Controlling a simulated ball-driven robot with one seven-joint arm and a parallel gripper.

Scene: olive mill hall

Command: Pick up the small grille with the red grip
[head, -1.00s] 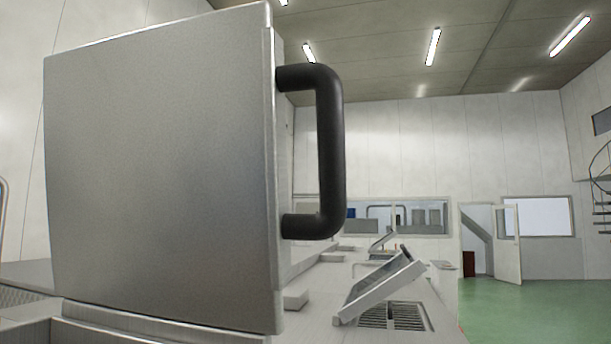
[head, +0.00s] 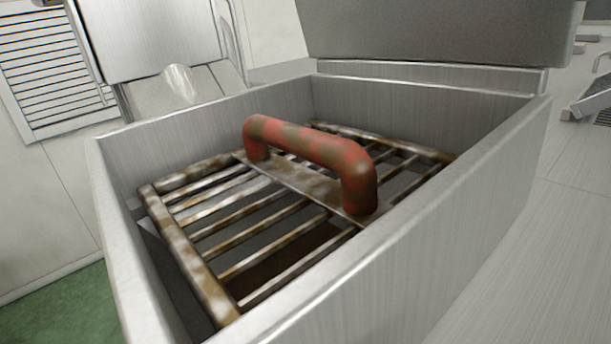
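The small grille (head: 210,269) is a rusty metal frame with several parallel bars. It lies inside an open steel box (head: 419,246), below the box's rim. Its red grip (head: 309,143) is a thick arched handle with brown worn patches, fixed on a flat plate across the middle of the grille. The grip stands up near the height of the rim, and nothing touches it. My gripper is not in view. What lies beneath the grille is dark and mostly hidden.
A raised steel lid (head: 440,32) stands behind the box. A white louvred panel (head: 50,75) is on the left wall. Green floor (head: 68,312) shows at lower left. A pale work surface (head: 535,255) lies to the right, with a tilted panel (head: 592,97) at its far edge.

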